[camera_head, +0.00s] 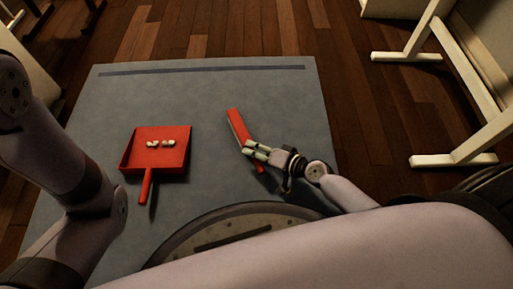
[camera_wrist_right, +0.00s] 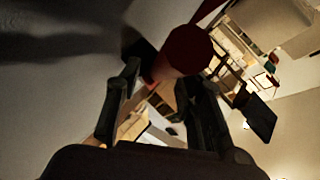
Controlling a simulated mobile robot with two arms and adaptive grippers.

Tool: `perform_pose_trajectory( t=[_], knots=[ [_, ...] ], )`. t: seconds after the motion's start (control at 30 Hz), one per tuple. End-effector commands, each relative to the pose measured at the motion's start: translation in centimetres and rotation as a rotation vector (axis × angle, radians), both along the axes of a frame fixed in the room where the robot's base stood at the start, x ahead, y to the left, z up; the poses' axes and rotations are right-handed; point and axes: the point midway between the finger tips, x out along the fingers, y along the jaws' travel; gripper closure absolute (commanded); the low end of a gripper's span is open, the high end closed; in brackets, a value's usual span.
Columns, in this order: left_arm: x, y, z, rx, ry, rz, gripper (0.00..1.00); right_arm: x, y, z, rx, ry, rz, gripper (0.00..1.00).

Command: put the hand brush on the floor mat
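The hand brush (camera_head: 236,124) is red and lies at a slant across the right half of the grey floor mat (camera_head: 200,100) in the head view. My right gripper (camera_head: 250,148) crosses its middle with the fingers around it. In the right wrist view the brush's dark red handle (camera_wrist_right: 188,52) passes between the partly closed fingers (camera_wrist_right: 160,78). The gripper appears shut on it. I cannot tell whether the brush touches the mat or is just above it. My left arm enters from the left, but its gripper is not visible.
A red dustpan (camera_head: 140,151) with small pale pieces (camera_head: 160,144) on it sits on the mat left of the brush. The mat between and above them is bare. White furniture legs (camera_head: 450,158) stand on the wooden floor (camera_head: 375,125) at the right.

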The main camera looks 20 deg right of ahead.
Motion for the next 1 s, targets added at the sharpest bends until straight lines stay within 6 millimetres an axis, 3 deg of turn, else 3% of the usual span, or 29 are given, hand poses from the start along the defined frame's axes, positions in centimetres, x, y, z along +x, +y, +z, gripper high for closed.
perform_pose_trajectory(
  t=[0.43,0.8,1.0],
  knots=[
    [0.0,0.1,1.0,-0.001,0.001,0.001,0.6,0.0,0.0,1.0,-0.001,-0.001,0.0,0.62],
    [-0.2,0.1,1.2,-0.002,-0.003,0.0,0.6,-6.1,-4.5,3.5,-0.001,0.002,0.001,0.62],
    [-0.2,0.1,1.1,-0.002,-0.003,0.0,0.6,-8.1,-6.1,4.7,0.001,0.002,0.0,0.62]
  ],
)
